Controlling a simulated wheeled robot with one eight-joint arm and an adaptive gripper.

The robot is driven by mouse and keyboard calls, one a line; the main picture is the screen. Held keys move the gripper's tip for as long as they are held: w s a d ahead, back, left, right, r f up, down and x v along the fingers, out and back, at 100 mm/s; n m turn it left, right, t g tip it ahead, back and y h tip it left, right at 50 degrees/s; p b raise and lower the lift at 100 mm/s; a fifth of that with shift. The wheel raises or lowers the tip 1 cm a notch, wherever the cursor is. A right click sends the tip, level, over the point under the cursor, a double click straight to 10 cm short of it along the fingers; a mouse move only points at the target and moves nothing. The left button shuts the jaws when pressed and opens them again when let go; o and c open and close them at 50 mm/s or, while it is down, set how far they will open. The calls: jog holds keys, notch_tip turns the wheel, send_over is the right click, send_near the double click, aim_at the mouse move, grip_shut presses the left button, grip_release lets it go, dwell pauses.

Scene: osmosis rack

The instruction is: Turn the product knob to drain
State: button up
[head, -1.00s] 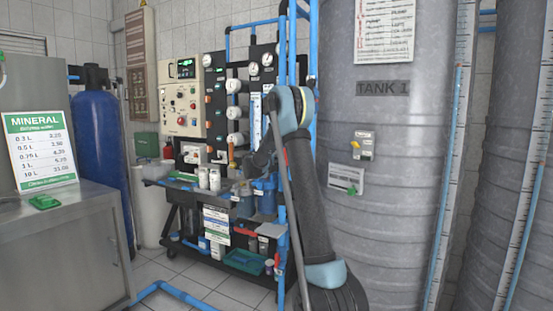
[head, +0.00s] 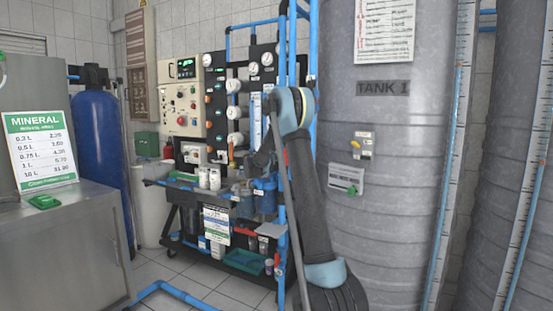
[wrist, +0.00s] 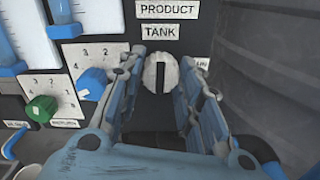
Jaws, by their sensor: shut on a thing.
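The product knob (wrist: 160,74) is a pale round dial with a dark upright bar, on the dark panel in the wrist view. The bar points up toward the labels PRODUCT (wrist: 167,9) and TANK (wrist: 160,31). My gripper (wrist: 162,68) is shut on the knob, with one finger on its left side and one on its right. A small white label to the right is partly covered by the right finger, so I cannot read it all. In the head view my arm hides the knob and most of my gripper.
Left of the gripper are a blue knob (wrist: 92,84) and a green knob (wrist: 41,108) with number scales. Flow tubes (wrist: 62,14) stand above them. In the head view, grey TANK 1 (head: 385,130) stands close to the right of my arm, and blue pipes rise beside the rack.

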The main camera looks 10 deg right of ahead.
jog(key=shift+m, duration=4.2)
jog(key=o, duration=1.1)
jog(key=shift+c, duration=0.2)
jog(key=shift+a, duration=0.1)
jog(key=v, duration=1.2)
jog(key=shift+f, duration=0.1)
